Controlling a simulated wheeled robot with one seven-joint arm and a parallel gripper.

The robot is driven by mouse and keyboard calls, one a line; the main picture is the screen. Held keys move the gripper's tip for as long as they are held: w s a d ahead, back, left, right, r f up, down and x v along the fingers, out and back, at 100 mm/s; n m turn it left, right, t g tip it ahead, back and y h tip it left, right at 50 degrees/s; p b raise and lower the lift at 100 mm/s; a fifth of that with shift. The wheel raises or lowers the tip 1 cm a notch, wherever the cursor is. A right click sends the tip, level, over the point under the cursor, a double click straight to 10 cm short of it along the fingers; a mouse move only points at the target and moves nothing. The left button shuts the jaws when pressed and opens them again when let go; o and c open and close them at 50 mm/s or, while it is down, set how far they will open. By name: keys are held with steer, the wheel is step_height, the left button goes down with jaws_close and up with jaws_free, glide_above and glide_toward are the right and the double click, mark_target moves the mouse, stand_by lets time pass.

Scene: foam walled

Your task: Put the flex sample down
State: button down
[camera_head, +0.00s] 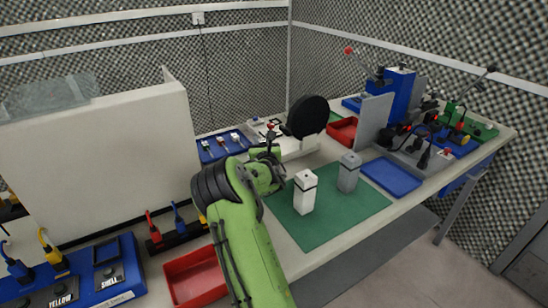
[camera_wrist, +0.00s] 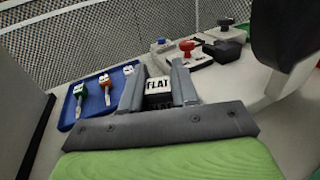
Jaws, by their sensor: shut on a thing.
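My gripper (camera_wrist: 159,70) is shut, with a dark piece bearing a white label that reads FLAT (camera_wrist: 158,85) between its fingers. No label reading FLEX is visible, so I cannot tell whether this is the flex sample. In the head view my gripper (camera_head: 272,148) is above the table, in front of the pale machine with the round black disc; the held piece is too small to make out there. A blue tray (camera_head: 208,152) with several small tagged pieces lies behind and left of my gripper. It also shows left of the fingers in the wrist view (camera_wrist: 68,122).
A green mat (camera_head: 335,222) with a white block (camera_head: 304,192) and a grey block (camera_head: 348,172) lies right of my arm. A red tray (camera_head: 192,277) is at front left. A white panel (camera_head: 110,165) stands at left. A blue tray (camera_head: 391,177) lies at right.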

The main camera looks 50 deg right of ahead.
step_height(320, 180, down, 4)
steer(key=shift+f+b, duration=0.25)
steer(key=shift+b, duration=0.5)
steer(key=shift+f, duration=0.1)
steer(key=c, duration=0.8)
jaws_free()
steer(key=shift+c, duration=0.2)
